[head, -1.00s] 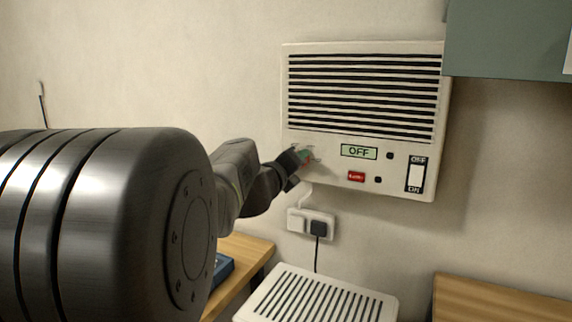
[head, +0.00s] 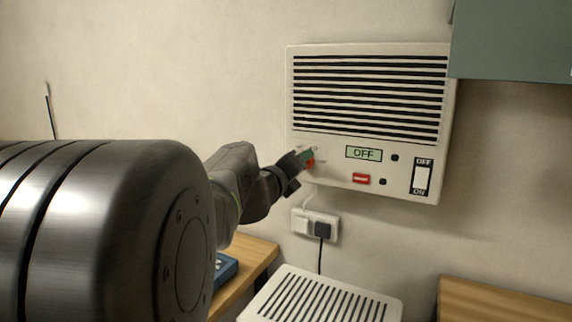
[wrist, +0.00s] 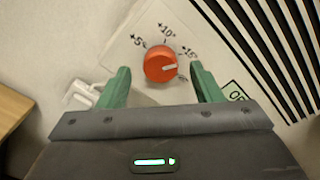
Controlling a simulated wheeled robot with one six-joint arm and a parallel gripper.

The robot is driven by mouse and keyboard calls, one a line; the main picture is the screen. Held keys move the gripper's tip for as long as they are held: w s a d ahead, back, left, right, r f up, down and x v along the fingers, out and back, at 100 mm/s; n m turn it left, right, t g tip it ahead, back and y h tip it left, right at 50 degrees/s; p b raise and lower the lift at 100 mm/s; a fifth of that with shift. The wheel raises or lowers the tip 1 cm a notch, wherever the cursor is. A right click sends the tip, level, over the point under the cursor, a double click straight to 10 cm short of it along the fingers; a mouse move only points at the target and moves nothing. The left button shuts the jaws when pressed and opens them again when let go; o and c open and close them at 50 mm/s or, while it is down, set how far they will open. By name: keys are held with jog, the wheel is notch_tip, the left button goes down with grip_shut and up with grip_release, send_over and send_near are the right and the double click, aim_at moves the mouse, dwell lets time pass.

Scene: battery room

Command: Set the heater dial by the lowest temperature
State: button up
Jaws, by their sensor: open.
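The heater (head: 335,172) is a white wall unit with dark slats. Its orange-red dial (wrist: 160,64) has a white pointer line aimed to the right in the wrist view. Labels +5°, +10° and +15° run around the dial; another mark at its lower right is too small to read. My gripper (wrist: 159,69) is open, with one green finger on each side of the dial, apart from it. In the head view my gripper (head: 303,159) largely covers the dial (head: 310,163). The heater display (head: 363,153) reads OFF.
A rocker switch (head: 422,178) marked OFF and ON sits at the heater's right. A wall socket (head: 315,226) with a black plug is underneath. A green-grey cabinet (head: 515,40) hangs at the upper right.

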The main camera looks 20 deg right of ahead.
jog(key=v, duration=1.2)
jog(key=shift+d, duration=0.15)
jog(key=x, duration=1.3)
jog(key=shift+w+d, duration=0.2)
jog(key=shift+w, duration=0.1)
jog(key=shift+a, duration=0.1)
